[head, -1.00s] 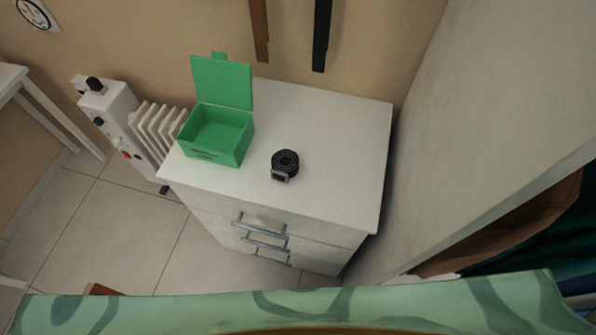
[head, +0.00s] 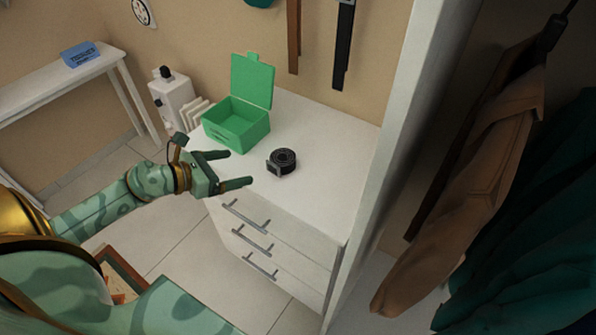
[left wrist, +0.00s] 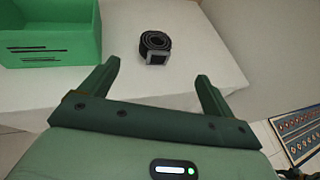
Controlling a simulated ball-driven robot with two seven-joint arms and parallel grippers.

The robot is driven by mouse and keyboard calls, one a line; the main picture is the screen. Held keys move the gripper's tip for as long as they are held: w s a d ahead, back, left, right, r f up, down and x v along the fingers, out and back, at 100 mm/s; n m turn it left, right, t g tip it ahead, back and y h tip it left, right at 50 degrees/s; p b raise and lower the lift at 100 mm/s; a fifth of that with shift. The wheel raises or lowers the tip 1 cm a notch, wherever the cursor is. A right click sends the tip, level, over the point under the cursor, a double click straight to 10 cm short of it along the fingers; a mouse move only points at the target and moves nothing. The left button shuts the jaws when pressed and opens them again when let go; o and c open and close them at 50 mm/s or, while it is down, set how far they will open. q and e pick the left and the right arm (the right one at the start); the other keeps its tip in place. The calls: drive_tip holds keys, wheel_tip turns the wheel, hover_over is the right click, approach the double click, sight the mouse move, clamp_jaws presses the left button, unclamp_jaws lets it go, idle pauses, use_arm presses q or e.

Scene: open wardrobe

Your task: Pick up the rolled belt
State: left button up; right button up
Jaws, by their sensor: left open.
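The rolled belt (head: 282,161) is a black coil with a grey buckle. It lies on the white top of the drawer cabinet (head: 318,150), right of the open green box (head: 238,125). My left gripper (head: 240,168) is open and empty, to the left of the belt near the cabinet's front left edge. In the left wrist view the belt (left wrist: 155,47) lies beyond the fingertips, between the two spread fingers (left wrist: 158,72), and is not touched. The green box (left wrist: 52,38) shows at the upper left there.
The wardrobe's white side panel (head: 398,130) stands right of the cabinet, with a brown jacket (head: 465,210) hanging inside. A white heater (head: 172,100) stands left of the cabinet. Two belts (head: 343,45) hang on the wall behind. The cabinet top around the rolled belt is clear.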

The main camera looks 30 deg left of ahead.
sight(277, 159)
use_arm(q)
drive_tip(key=x, duration=0.3)
drive_tip(key=b+x, duration=0.1)
drive_tip(key=x, duration=0.6)
drive_tip(key=shift+w+a+f+b, duration=0.2)
drive_tip(key=shift+f+b, duration=0.1)
drive_tip(key=shift+f, duration=0.1)
drive_tip(key=b+x, duration=0.2)
drive_tip(key=x, duration=0.4)
drive_tip(key=shift+w+a+f, duration=0.1)
drive_tip(key=shift+a, duration=0.05)
use_arm(e)
drive_tip(key=f, duration=0.3)
drive_tip(key=shift+s+a+f, duration=0.15)
drive_tip(key=shift+s+a, duration=0.15)
drive_tip(key=shift+a, duration=0.1)
use_arm(q)
drive_tip(key=c, duration=1.1)
drive_tip(key=shift+c, duration=0.3)
